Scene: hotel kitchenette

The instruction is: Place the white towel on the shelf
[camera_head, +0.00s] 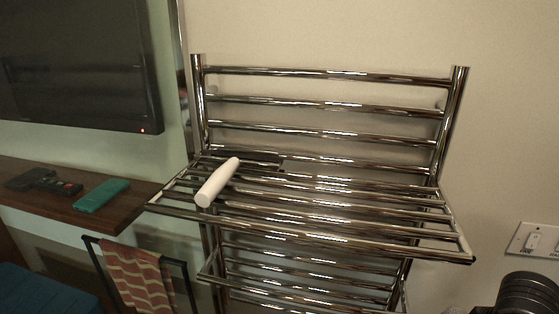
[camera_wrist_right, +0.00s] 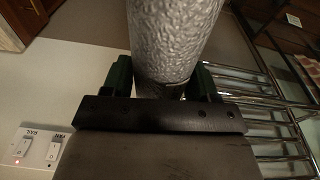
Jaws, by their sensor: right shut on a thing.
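A chrome rack with a barred shelf (camera_head: 340,226) stands against the wall in the head view. It also shows at the right of the right wrist view (camera_wrist_right: 262,98). A smooth white roll (camera_head: 217,183) lies on the left part of the shelf. In the right wrist view, my right gripper (camera_wrist_right: 162,80) is shut on a thick, rough-textured, pale grey-white roll, which looks like the white towel (camera_wrist_right: 175,35). The held towel is out of the head view. My left gripper is not in view.
The shelf's middle and right are clear. At the left, a wooden ledge (camera_head: 130,207) holds a teal case (camera_head: 102,195) and remotes (camera_head: 62,187). A striped cloth (camera_head: 140,275) hangs below. Wall switches (camera_head: 535,241) are at the right.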

